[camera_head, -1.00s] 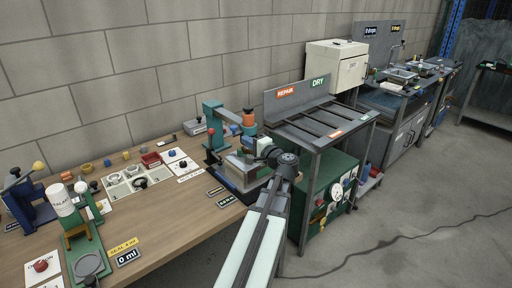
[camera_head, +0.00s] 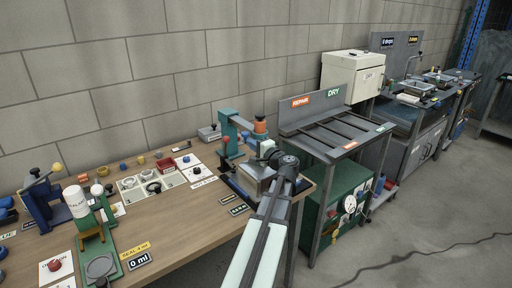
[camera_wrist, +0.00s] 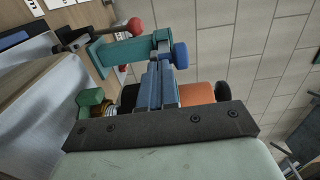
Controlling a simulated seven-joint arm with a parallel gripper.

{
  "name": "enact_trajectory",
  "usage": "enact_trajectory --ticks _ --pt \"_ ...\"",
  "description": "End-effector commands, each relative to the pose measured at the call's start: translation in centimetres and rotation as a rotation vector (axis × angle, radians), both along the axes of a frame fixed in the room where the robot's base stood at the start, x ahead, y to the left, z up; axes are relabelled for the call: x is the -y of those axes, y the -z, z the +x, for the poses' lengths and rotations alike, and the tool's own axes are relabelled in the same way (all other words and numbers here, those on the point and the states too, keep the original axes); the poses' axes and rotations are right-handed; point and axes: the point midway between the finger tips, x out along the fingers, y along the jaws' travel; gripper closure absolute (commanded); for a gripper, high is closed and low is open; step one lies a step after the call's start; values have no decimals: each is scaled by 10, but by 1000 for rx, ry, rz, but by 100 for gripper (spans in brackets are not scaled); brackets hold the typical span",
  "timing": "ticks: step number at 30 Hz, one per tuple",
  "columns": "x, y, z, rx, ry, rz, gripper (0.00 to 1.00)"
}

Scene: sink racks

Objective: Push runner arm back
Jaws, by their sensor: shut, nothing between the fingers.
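The runner arm appears to be the teal arm (camera_head: 239,121) on a teal post at the bench's right end. In the head view my gripper (camera_head: 264,149) is partly hidden by my wrist.
A metal block (camera_head: 254,180) sits below my gripper. A grey rack table (camera_head: 330,130) with REPAIR and DRY signs stands close on the right. On the wooden bench (camera_head: 190,222) are a white-divided tray (camera_head: 140,186) and a blue press (camera_head: 42,200). The bench front is mostly clear.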

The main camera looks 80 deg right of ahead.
Motion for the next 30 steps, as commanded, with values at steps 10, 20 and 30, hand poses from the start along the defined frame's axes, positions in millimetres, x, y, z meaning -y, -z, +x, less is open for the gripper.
enact_trajectory --ticks 10,20,30 --pt "64 0 60 0 -2 0 100" --pt "90 0 89 0 0 0 100" --pt "92 -1 92 1 -3 -1 100"
